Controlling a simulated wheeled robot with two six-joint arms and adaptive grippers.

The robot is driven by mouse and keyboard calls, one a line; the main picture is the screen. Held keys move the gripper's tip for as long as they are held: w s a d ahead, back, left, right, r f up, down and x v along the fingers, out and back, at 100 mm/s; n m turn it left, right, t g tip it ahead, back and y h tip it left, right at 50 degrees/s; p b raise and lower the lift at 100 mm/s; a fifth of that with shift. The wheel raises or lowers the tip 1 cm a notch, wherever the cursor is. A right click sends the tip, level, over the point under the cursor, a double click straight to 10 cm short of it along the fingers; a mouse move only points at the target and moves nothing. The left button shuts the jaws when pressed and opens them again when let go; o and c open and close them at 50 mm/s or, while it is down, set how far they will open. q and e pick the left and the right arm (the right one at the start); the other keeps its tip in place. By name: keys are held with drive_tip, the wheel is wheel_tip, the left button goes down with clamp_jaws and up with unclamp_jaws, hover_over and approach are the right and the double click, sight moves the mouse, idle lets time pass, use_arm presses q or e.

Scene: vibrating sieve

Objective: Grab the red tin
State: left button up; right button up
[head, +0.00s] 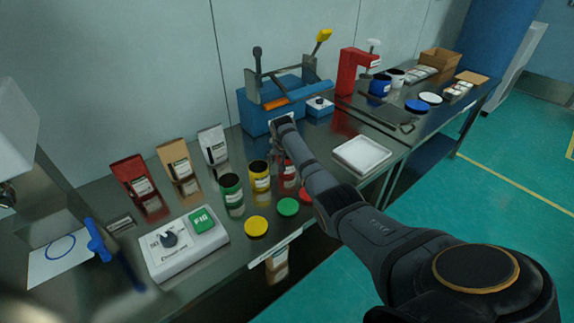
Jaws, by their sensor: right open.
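The red tin (288,180) stands on the metal bench, just right of the yellow tin (260,176). My right arm crosses in front of it from the lower right and hides part of it. My right gripper (280,155) is open at the tin's upper end, close to it; whether it touches the tin I cannot tell. My left gripper is not in view.
A green tin (231,190) stands left of the yellow one. Yellow (256,226), green (288,206) and red (306,196) lids lie in front. A blue sieve machine (258,113) stands behind, a white tray (361,155) to the right, a control box (186,244) to the left.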

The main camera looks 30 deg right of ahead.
drive_tip(key=shift+c, duration=0.6)
drive_tip(key=c, duration=1.1)
drive_tip(key=shift+r, duration=0.1)
drive_tip(key=shift+c, duration=0.2)
